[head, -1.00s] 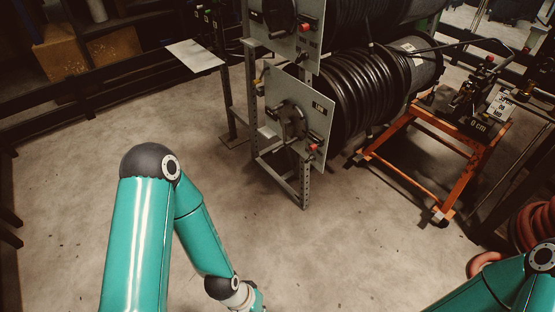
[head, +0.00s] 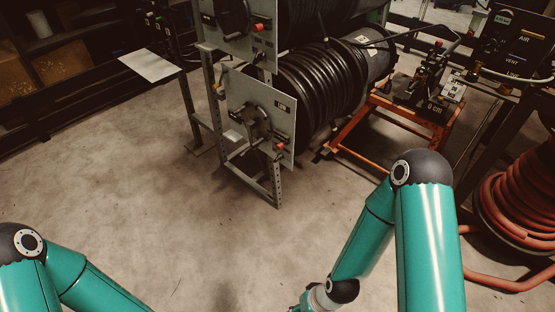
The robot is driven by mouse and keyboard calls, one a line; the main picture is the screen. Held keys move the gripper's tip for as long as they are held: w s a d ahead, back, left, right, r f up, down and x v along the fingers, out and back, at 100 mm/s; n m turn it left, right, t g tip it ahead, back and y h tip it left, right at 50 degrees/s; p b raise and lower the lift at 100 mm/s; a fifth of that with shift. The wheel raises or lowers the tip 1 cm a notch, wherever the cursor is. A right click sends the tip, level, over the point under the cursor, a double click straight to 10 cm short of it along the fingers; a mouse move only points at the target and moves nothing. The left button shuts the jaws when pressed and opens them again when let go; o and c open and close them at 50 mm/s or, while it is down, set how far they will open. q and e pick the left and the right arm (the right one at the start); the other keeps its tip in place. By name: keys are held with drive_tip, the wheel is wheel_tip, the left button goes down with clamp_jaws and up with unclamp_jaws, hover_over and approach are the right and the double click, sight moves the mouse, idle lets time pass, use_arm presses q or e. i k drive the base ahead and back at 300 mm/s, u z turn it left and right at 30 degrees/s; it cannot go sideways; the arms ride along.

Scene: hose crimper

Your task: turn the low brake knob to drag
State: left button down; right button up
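The lower reel's grey plate (head: 234,95) stands upright on the rack in the middle of the head view. It carries a dark round hub (head: 256,122), a small label (head: 281,105) and a small red knob (head: 281,147) on its lower right part. The label's words and the knob's setting are too small to read. My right arm reaches down in front, right of and nearer than the plate, with its wrist at the bottom edge. My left arm lies at the lower left. Both grippers are below the picture, and neither arm touches the plate.
An upper plate with another red knob (head: 259,27) sits above. Black hose coils (head: 320,90) lie behind the lower plate. An orange stand (head: 365,135) holds a machine (head: 425,85) at right, near a red hose coil (head: 515,205). The floor before the rack is clear.

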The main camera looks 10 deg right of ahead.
sight(280, 156)
drive_tip(key=u, duration=0.1)
drive_tip(key=i, duration=1)
drive_tip(key=z, duration=0.1)
